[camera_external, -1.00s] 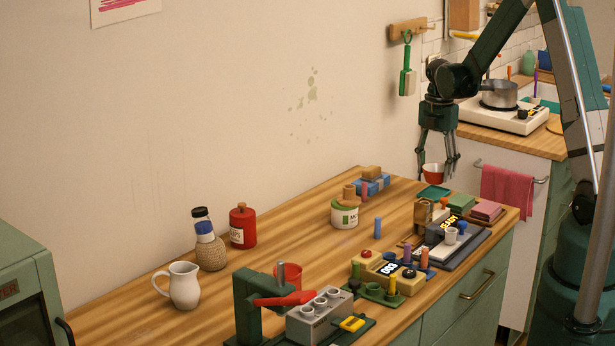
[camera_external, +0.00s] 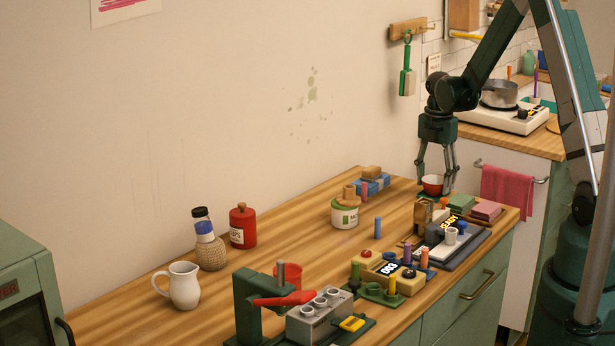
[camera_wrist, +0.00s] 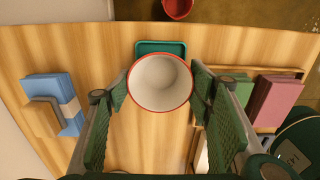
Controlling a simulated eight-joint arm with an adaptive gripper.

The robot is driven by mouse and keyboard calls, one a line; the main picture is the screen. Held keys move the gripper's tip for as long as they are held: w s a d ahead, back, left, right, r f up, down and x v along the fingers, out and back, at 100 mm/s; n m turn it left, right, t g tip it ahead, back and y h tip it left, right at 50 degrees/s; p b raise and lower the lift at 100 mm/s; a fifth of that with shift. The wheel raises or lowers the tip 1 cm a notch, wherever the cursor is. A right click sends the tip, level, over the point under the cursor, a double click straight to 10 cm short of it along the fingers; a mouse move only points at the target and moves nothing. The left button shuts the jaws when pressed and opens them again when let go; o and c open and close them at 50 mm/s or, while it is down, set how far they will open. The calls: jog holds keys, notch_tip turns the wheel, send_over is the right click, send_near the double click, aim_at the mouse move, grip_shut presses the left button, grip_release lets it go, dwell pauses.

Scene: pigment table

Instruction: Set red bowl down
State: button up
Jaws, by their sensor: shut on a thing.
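The red bowl (camera_external: 432,186), with a pale inside, is held between the fingers of my gripper (camera_external: 436,190) low over the far end of the wooden table. In the wrist view the bowl (camera_wrist: 160,84) is upright, with its round opening facing the camera. The gripper fingers (camera_wrist: 160,92) stand on either side of it, shut on it. A small green tray (camera_wrist: 147,48) shows partly behind the bowl. I cannot tell whether the bowl's base touches the tray or the table.
Blue blocks (camera_wrist: 55,98) lie left of the bowl; green and pink blocks (camera_wrist: 275,100) lie right. Another red object (camera_wrist: 178,8) shows beyond the table edge. Bare wood (camera_wrist: 150,140) lies in front of the bowl.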

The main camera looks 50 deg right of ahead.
jog(key=shift+f, duration=0.15)
jog(key=o, duration=0.9)
jog(key=shift+r+p, duration=0.4)
jog(key=shift+r, duration=5.75)
